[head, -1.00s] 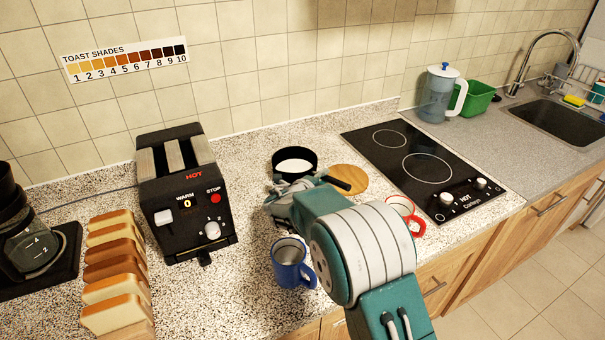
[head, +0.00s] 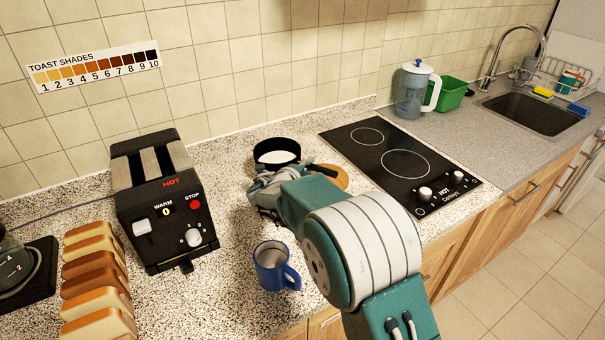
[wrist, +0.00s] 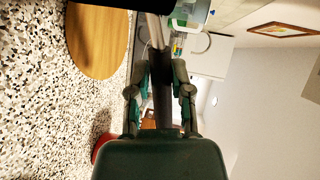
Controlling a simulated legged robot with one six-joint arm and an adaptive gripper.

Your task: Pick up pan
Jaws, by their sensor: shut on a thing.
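The pan (head: 270,146) is black and round with a white inside. In the head view it is at the back of the counter, left of the cooktop. I cannot tell whether the pan is clear of the counter.
A round wooden board (wrist: 95,40) lies beside the handle. A blue mug (head: 271,268) stands in front of my gripper. A black toaster (head: 165,205) and bread slices (head: 97,285) are left. The cooktop (head: 395,165) is right. A red thing (wrist: 101,147) shows beside my wrist.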

